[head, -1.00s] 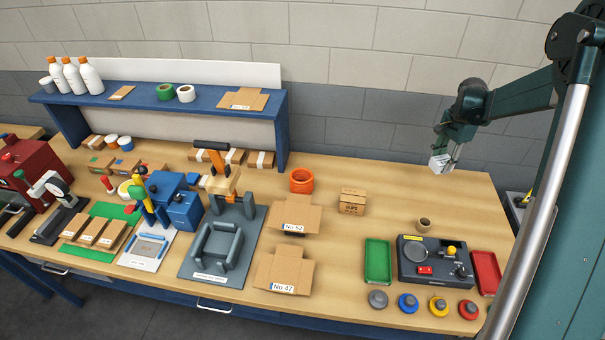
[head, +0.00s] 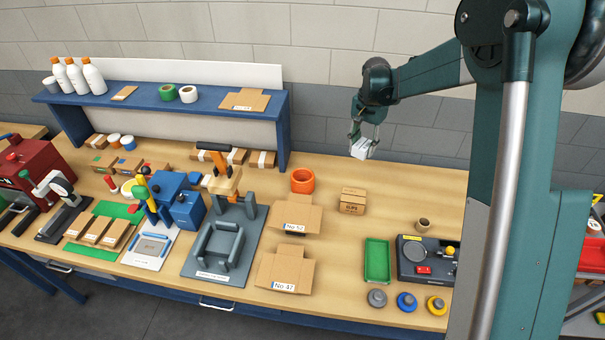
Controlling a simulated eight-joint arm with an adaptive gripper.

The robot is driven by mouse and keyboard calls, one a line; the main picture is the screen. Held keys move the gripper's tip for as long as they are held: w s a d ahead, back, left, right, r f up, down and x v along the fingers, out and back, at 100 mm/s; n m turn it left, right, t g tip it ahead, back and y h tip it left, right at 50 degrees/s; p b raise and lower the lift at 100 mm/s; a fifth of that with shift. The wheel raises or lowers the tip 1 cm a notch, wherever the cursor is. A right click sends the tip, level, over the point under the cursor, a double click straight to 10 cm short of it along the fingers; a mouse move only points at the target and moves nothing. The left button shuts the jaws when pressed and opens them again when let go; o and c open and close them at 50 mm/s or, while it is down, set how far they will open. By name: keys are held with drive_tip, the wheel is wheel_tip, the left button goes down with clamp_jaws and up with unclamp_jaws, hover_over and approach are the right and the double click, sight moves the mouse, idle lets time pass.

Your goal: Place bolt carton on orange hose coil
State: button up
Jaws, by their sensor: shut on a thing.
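My gripper (head: 364,142) is shut on a small white carton (head: 360,152) and holds it in the air above the back of the bench. I take this to be the bolt carton; its label is too small to read. The orange hose coil (head: 302,182) lies on the bench, in front of the right end of the blue shelf, with its top bare. The gripper and carton are to the right of the coil in the picture, higher up and apart from it.
A brown carton marked like "CLIPS" (head: 352,201) stands right of the coil. A flat cardboard blank (head: 296,216) lies just in front of the coil. The blue shelf (head: 215,105) with its post rises at the left.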

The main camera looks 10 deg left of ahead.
drive_tip(key=s+a+r+n, duration=0.1)
drive_tip(key=s+a, duration=0.3)
drive_tip(key=a, duration=0.6)
drive_tip(key=s+a+r+n+p, duration=0.1)
drive_tip(key=s+a+r+n, duration=0.1)
drive_tip(key=a, duration=0.9)
drive_tip(key=s+n, duration=0.1)
drive_tip(key=n, duration=0.1)
drive_tip(key=shift+s+a+n, duration=0.25)
drive_tip(key=shift+s+n, duration=0.05)
drive_tip(key=shift+s, duration=0.05)
hover_over(302, 174)
drive_tip(key=shift+f+p, duration=0.3)
drive_tip(key=shift+f, duration=2.75)
drive_tip(key=shift+d+f, duration=0.1)
drive_tip(key=shift+f, duration=1.75)
drive_tip(key=shift+f, duration=0.15)
drive_tip(key=o, duration=0.9)
drive_tip(key=shift+o, duration=0.4)
